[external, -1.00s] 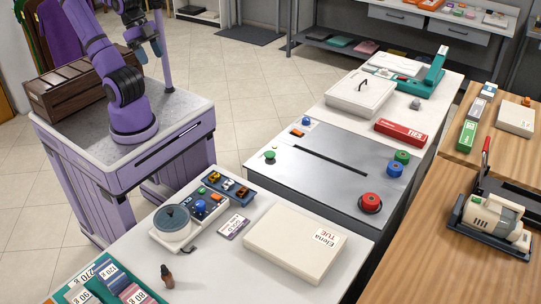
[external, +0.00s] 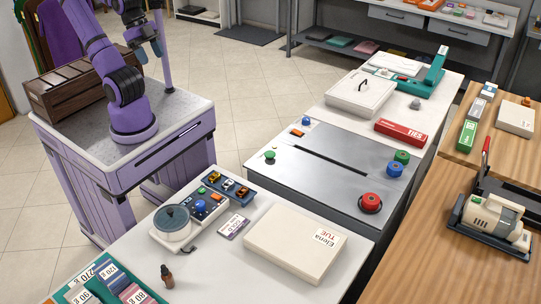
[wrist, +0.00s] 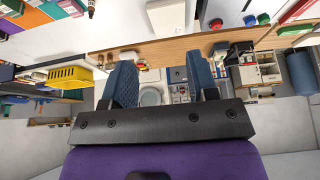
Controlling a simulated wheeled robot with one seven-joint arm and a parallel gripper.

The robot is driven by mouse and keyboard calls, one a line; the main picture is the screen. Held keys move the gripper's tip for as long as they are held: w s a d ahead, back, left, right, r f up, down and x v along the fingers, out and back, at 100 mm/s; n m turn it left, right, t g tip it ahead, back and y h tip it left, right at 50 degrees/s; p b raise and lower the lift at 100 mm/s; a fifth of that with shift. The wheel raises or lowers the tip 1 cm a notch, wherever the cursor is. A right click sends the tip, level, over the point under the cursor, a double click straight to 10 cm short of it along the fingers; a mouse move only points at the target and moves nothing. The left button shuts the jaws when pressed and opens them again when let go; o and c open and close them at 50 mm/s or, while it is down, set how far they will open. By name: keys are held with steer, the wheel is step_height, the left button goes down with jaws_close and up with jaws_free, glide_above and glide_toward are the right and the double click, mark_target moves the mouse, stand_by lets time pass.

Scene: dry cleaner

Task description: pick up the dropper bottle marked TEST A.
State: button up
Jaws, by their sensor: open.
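A small brown dropper bottle with a dark top (external: 167,277) stands upright near the front of the white counter (external: 205,280). Its marking is too small to read. In the wrist view, a small dark shape at the top edge (wrist: 91,9) looks like the same bottle, partly cut off. My gripper (external: 150,50) is raised above my purple base at the upper left, far from the bottle. In the wrist view, its two blue fingers (wrist: 161,82) are apart with nothing between them.
Left of the bottle is a teal tray of numbered packets (external: 108,285). Behind it stand a grey round pot (external: 173,222), a blue tray of small items (external: 230,187) and a white box marked Elena (external: 285,243). The counter right of the bottle is clear.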

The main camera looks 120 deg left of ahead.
steer(key=w+d+n+g, duration=0.1)
steer(key=w+d, duration=0.4)
steer(key=w, duration=0.8)
steer(key=n+g, duration=0.3)
glide_above(163, 266)
steer(key=s, duration=0.1)
step_height(163, 266, down, 33)
steer(key=shift+n+y, duration=0.3)
steer(key=f, duration=0.3)
steer(key=w+f, duration=0.1)
steer(key=f, duration=0.7)
steer(key=shift+w, duration=0.15)
steer(key=c, duration=0.8)
steer(key=shift+r, duration=0.1)
